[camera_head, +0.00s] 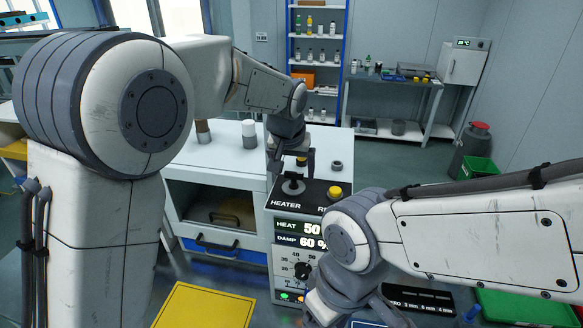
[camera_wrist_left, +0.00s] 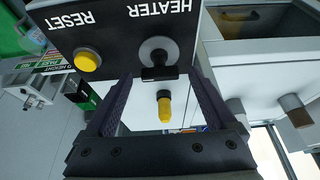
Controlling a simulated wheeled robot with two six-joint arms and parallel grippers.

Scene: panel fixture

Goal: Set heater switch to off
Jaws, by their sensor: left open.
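The heater switch (camera_head: 293,186) stands on the black top plate of the panel fixture, above the word HEATER. In the left wrist view the switch (camera_wrist_left: 158,51) has a round grey base and a short black lever. My left gripper (camera_head: 293,158) is directly above it, pointing down, its fingers open. In the left wrist view the open fingers (camera_wrist_left: 160,88) lie either side of the lever's line; contact cannot be made out. A yellow-tipped piece (camera_wrist_left: 165,108) shows between the fingers; whether it belongs to the switch is unclear. My right gripper is low in the head view, its jaws unclear.
The yellow RESET button (camera_head: 335,192) is right of the switch. The panel front (camera_head: 298,232) shows HEAT 50 and DAMP 60 %, with a dial below. A yellow panel (camera_head: 205,306) lies front left.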

